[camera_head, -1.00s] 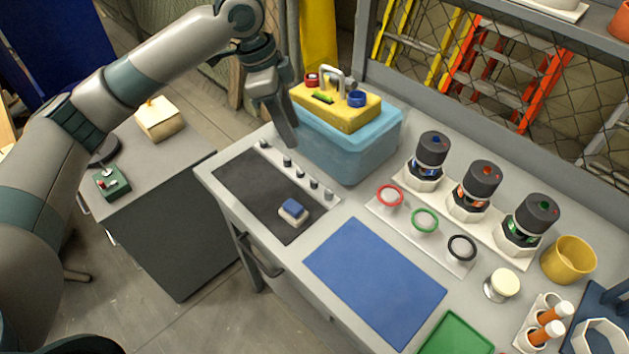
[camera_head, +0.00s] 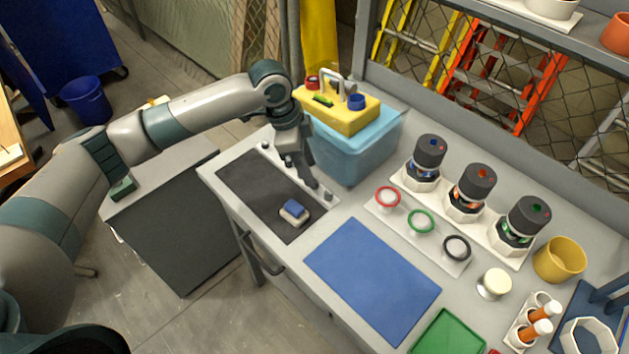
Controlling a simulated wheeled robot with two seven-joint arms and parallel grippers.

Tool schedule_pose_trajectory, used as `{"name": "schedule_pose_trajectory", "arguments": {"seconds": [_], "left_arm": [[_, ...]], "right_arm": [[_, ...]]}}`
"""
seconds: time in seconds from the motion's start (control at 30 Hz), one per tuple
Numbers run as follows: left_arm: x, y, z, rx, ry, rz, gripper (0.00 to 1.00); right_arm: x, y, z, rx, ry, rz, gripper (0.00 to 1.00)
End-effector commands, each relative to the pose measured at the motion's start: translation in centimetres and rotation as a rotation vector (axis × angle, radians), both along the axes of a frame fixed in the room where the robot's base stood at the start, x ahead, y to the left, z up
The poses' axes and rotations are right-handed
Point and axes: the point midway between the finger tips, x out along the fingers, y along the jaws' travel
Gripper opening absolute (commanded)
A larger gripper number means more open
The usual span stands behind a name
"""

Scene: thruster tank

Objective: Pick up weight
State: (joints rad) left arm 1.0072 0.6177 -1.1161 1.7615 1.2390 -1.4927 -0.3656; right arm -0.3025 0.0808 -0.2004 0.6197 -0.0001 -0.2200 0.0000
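The small grey knob-like weights stand in a row along the far edge of the dark mat (camera_head: 247,188). The nearest-right weight (camera_head: 328,195) and the far-left weight (camera_head: 265,146) show. The ones between are mostly hidden behind my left gripper (camera_head: 310,181). That gripper points down over the row, its tips close to the weights at the right end. I cannot tell whether it touches or grips one, or how far its fingers are apart. My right gripper is out of view.
A blue-and-white block (camera_head: 294,212) lies on the dark mat. A blue bin with a yellow top (camera_head: 342,115) stands just behind the gripper. A blue mat (camera_head: 372,277) lies clear to the right. Thruster units (camera_head: 473,190) and coloured rings (camera_head: 420,222) stand farther right.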

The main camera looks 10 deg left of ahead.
Motion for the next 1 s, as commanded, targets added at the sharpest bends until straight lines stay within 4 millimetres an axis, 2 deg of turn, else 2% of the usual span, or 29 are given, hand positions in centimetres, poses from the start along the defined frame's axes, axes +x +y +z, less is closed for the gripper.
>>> {"name": "schedule_pose_trajectory", "arguments": {"seconds": [0.43, 0.67, 0.8, 1.0], "left_arm": [[0.1, -0.1, -0.5, 0.001, 0.001, 0.000, 0.39], [0.6, -0.4, -2.8, 0.002, 0.003, 0.001, 0.39], [0.7, -0.9, -4.4, 0.001, 0.002, -0.001, 0.39], [0.8, -1.0, -5.2, 0.001, -0.001, 0.000, 0.39]], "right_arm": [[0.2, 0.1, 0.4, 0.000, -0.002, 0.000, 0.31], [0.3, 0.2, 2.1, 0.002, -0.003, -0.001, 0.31], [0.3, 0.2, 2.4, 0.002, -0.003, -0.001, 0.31], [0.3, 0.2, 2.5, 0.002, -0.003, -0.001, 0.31]]}}
